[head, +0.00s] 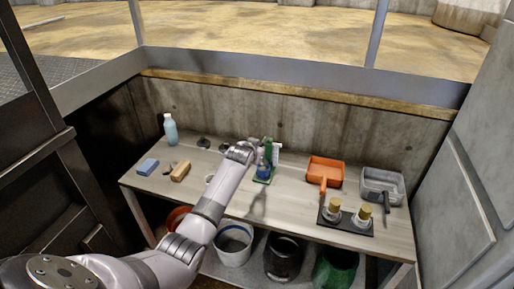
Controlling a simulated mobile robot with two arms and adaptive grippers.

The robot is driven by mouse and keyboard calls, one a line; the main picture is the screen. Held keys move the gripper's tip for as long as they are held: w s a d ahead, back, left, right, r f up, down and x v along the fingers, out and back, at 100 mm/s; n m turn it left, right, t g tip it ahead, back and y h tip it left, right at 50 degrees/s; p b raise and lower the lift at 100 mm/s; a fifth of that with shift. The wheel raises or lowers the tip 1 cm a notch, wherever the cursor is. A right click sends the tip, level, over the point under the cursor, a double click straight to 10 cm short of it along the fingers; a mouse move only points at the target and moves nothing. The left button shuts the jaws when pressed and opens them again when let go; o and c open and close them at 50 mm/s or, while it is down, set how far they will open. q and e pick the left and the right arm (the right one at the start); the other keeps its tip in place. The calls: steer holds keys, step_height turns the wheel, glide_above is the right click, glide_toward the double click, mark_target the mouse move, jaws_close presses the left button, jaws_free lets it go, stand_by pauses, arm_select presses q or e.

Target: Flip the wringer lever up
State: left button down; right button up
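A small upright device with green and blue parts (267,150) stands on the middle of the workbench, on a green base. It appears to be the wringer, but its lever is too small and too covered to make out. The arm from the lower left reaches over the bench, and its wrist ends just left of this device. My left gripper (261,166) is at the device, overlapping it in the picture. I cannot tell whether it touches the device or whether its fingers are open. My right gripper is not in view.
On the workbench (300,212) stand a light blue bottle (170,129), a blue sponge (148,167), a brush (181,171), an orange dustpan (326,168), a grey pan (381,183) and two capped jars on a dark tray (345,226). Several buckets stand below. A concrete wall is behind.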

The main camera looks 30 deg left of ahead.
arm_select(q)
steer(key=shift+s+f, duration=0.1)
steer(key=c, duration=1.5)
jaws_free()
steer(key=v, duration=1.2)
